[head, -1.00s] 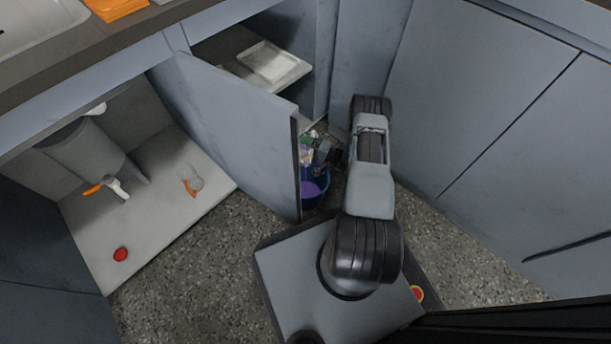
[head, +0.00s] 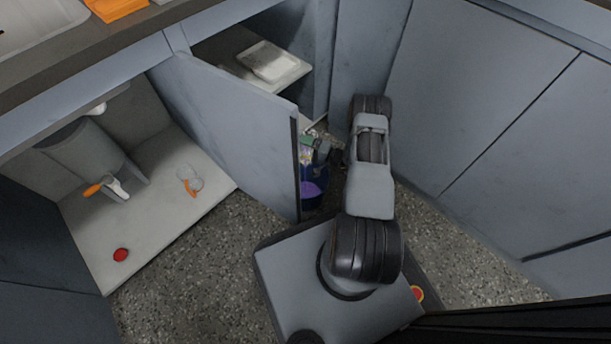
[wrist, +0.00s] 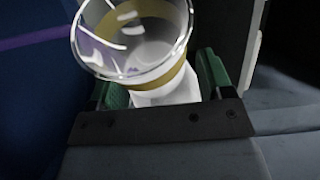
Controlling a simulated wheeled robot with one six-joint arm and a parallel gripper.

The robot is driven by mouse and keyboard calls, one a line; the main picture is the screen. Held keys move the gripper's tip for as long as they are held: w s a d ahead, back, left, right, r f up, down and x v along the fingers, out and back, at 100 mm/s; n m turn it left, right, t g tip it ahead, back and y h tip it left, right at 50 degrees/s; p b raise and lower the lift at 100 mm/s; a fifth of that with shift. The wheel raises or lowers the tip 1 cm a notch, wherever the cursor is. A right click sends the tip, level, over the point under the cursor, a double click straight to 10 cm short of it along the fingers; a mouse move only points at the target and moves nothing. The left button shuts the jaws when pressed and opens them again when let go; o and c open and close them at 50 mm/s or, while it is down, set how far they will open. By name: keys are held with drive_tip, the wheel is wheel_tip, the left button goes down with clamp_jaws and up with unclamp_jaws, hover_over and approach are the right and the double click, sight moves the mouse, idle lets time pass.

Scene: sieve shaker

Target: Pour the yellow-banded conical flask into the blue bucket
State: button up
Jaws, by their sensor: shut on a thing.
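My gripper (wrist: 163,85) is shut on the yellow-banded conical flask (wrist: 178,82), with a green finger on either side of it. The flask is clear, with a wide round mouth toward the wrist camera and a yellow band around it. In the head view my gripper (head: 318,149) is small and partly hidden beside the open cabinet door, above the blue bucket (head: 313,202). The bucket stands on the floor behind the door edge and shows purple inside. A dark blue surface with a purple stripe fills the left of the wrist view. I cannot tell whether anything is flowing.
The open cabinet door (head: 235,130) stands close left of the bucket and hides part of it. A shelf with a white tray (head: 268,61) is behind it. Cabinet fronts (head: 480,100) close off the right. A glass with an orange part (head: 190,180) stands on the left platform.

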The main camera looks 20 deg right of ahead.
drive_tip(key=shift+s+a+r+n+y, duration=0.2)
drive_tip(key=shift+r+n+y, duration=0.3)
drive_tip(key=shift+n, duration=0.4)
idle(1.8)
